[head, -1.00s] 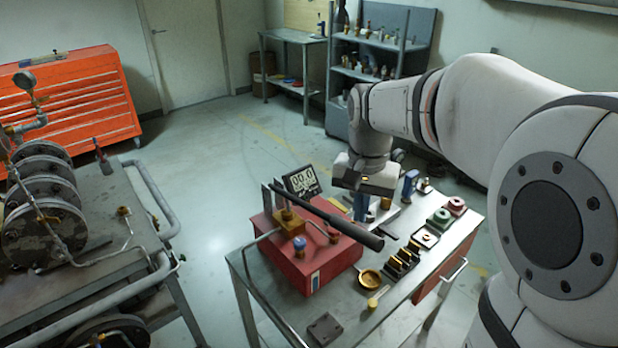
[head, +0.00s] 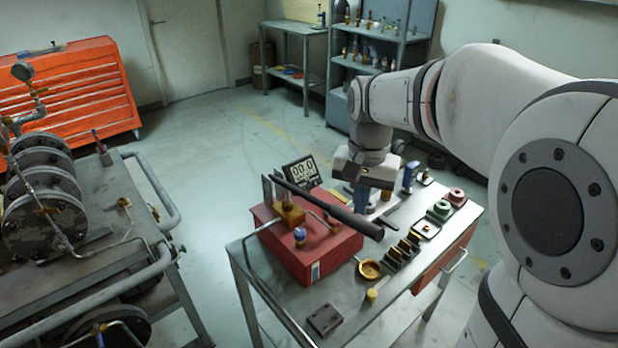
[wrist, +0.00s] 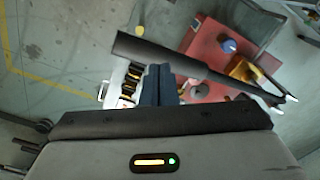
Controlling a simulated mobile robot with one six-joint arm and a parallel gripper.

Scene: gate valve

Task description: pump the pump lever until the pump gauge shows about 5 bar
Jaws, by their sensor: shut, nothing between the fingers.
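The pump is a red box (head: 312,255) on the metal bench, with a brass block (head: 288,213) on top. Its pump lever (head: 335,207) is a long dark bar sloping down to the right, with a thick black grip at its end. The pump gauge (head: 301,172) behind it is a dark digital display that appears to read 00.0. My gripper (head: 361,200) points down just behind the lever's grip end; the bar partly hides its tips. In the wrist view, the blue fingers (wrist: 158,72) are together and empty, beside the lever (wrist: 165,55); contact cannot be told.
A brass dish (head: 369,269), a dark rack of brass parts (head: 402,252) and green and red fittings stand right of the pump. A dark plate (head: 324,319) lies at the front of the bench. A cart with flanged pipework (head: 45,200) stands left, across open floor.

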